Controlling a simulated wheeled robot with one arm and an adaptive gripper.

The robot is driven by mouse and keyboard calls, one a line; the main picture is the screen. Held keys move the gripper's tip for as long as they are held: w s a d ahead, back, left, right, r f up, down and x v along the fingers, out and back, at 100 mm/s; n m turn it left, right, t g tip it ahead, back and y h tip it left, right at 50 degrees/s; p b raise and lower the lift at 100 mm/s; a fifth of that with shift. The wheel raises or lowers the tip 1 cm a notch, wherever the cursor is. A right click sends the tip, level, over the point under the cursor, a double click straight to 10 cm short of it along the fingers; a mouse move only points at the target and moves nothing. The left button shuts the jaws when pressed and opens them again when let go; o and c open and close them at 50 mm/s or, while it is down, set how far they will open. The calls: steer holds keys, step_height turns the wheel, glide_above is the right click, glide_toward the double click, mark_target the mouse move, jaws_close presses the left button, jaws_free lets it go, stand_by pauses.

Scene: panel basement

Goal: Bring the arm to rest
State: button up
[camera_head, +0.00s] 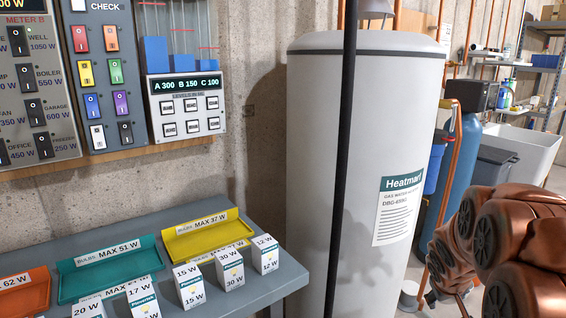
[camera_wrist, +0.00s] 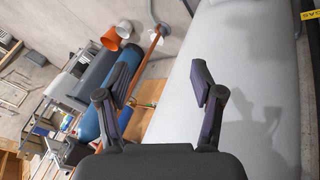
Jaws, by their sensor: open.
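My gripper (camera_wrist: 160,100) shows in the wrist view with its two dark fingers spread wide apart and nothing between them. Beyond the fingers the wrist view shows the pale side of the water heater tank (camera_wrist: 240,70). In the head view my copper-coloured arm (camera_head: 505,245) is folded at the lower right edge, to the right of the tank. The gripper's fingers cannot be made out in the head view.
The water heater (camera_head: 330,130) stands upright in the middle, with a black pole in front. A grey table (camera_head: 225,290) at lower left bears teal (camera_head: 110,265), yellow (camera_head: 205,235) and orange trays and several small boxes. Switch panels (camera_head: 105,75) hang above. A blue cylinder (camera_head: 460,170) stands behind my arm.

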steer(key=s+a+r+g+y+p, duration=0.2)
steer(key=s+a+r+p, duration=0.4)
steer(key=s+a, duration=0.7)
steer(key=s+a+r+g+y+p, duration=0.2)
steer(key=s+a+r+g+p, duration=0.2)
steer(key=s+a+r, duration=0.7)
steer(key=s+a+p, duration=0.1)
steer(key=s+a, duration=0.1)
steer(key=s, duration=0.5)
steer(key=shift+a+r+y+p, duration=0.15)
steer(key=shift+y+p, duration=0.15)
steer(key=shift+p, duration=0.1)
